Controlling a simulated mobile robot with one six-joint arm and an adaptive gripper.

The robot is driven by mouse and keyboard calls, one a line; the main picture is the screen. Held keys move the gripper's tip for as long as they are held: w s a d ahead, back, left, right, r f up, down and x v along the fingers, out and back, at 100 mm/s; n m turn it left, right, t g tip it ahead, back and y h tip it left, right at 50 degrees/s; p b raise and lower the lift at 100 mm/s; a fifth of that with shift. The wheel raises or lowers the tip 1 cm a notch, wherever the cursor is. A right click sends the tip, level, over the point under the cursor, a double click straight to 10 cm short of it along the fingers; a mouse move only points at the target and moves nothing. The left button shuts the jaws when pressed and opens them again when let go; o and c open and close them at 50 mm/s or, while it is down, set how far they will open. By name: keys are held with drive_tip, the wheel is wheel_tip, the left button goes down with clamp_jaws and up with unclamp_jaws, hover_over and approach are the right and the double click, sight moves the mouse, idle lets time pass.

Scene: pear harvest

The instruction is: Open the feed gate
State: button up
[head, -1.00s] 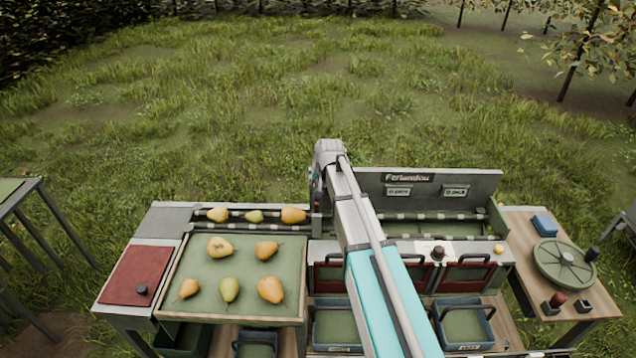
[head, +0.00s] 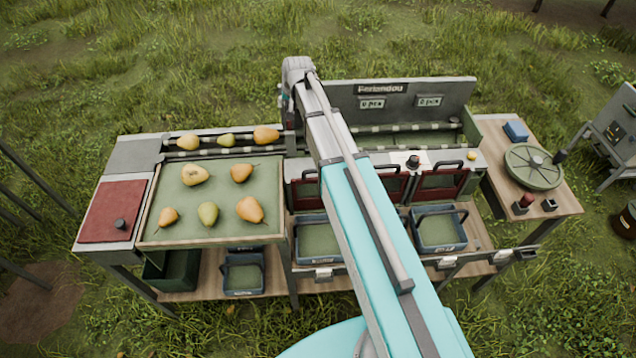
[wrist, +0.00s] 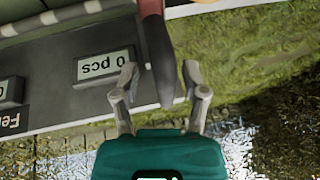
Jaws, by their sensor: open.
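A dark handle with a red part (wrist: 155,62), which I take to be the feed gate's lever, shows in the wrist view. It lies between the two fingers of my gripper (wrist: 161,75). The fingers are spread, with gaps to the handle on both sides, so they are not closed on it. In the head view my wrist hangs over the back of the bench, at the right end of the pear lane (head: 213,151). My fingers and most of the gate are hard to make out there. Several pears (head: 267,134) rest in the lane to the left.
A grey back panel (head: 455,92) with two count labels stands close to my gripper; one reads "0 pcs" in the wrist view. A tray (head: 222,220) of pears lies at the left. Red flaps (head: 440,184) and blue crates (head: 438,232) are on the right. Grass lies behind.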

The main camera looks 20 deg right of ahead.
drive_tip(key=shift+p+v, duration=6.45)
drive_tip(key=shift+v, duration=0.45)
drive_tip(key=s+f+n+g+h+b, duration=0.1)
drive_tip(key=s+f+g+b, duration=0.3)
drive_tip(key=s+f+b, duration=1.4)
drive_tip(key=s+f+n, duration=0.1)
drive_tip(key=s, duration=0.3)
drive_tip(key=shift+s+d+f, duration=0.3)
drive_tip(key=shift+d, duration=0.05)
drive_tip(key=shift+s+n+g, duration=0.3)
drive_tip(key=shift+s+g, duration=0.1)
drive_tip(key=shift+s, duration=0.35)
